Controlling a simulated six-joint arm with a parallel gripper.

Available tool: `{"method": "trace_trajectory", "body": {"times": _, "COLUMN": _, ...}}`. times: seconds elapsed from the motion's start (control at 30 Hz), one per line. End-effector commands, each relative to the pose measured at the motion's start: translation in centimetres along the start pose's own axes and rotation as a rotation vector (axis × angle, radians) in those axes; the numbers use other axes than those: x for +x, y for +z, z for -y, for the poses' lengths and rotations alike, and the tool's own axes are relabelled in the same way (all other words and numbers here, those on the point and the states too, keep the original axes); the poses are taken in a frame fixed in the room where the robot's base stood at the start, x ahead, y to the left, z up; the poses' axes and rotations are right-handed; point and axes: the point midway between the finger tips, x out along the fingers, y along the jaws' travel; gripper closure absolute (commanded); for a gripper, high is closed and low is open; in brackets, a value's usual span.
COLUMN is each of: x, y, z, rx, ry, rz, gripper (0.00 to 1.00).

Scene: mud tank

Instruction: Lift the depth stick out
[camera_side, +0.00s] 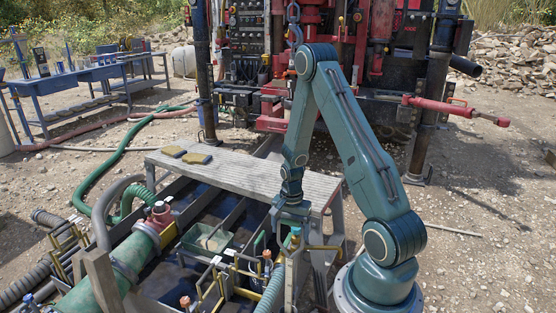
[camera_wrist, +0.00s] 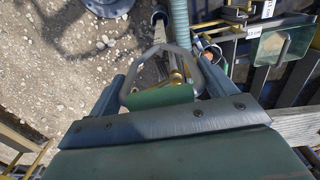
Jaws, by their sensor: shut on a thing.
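In the side view my gripper (camera_side: 291,212) points down beside the right front corner of the grating platform, above the tank's right edge. In the wrist view my gripper (camera_wrist: 165,78) has a pale grey loop handle (camera_wrist: 166,48) between its fingers, with a green piece (camera_wrist: 160,97) across its near side. I take the loop as the top of the depth stick. A brass-coloured part (camera_wrist: 177,78) shows through the loop. The shaft is mostly hidden. In the side view a blue and yellow fitting (camera_side: 295,238) is just below the gripper; I cannot tell whether it belongs to the stick.
The open mud tank (camera_side: 215,209) has cross beams and dark liquid. A ribbed hose (camera_side: 271,290) runs close by the gripper. The grating platform (camera_side: 240,172) carries two yellowish pads. Gravel at right is clear.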

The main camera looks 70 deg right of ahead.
Motion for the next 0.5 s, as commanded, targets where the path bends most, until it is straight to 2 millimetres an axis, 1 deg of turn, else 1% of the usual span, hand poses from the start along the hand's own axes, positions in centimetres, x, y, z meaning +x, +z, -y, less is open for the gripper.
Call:
{"method": "trace_trajectory", "body": {"times": 0.03, "x": -0.9, "y": -0.1, "z": 0.1, "rx": 0.0, "ry": -0.003, "rz": -0.003, "gripper": 0.55}}
{"method": "trace_trajectory", "body": {"times": 0.27, "x": -4.8, "y": -0.1, "z": 0.1, "rx": 0.0, "ry": -0.005, "rz": -0.004, "gripper": 0.55}}
{"method": "trace_trajectory", "body": {"times": 0.5, "x": -9.1, "y": -0.1, "z": 0.1, "rx": -0.001, "ry": -0.005, "rz": -0.004, "gripper": 0.55}}
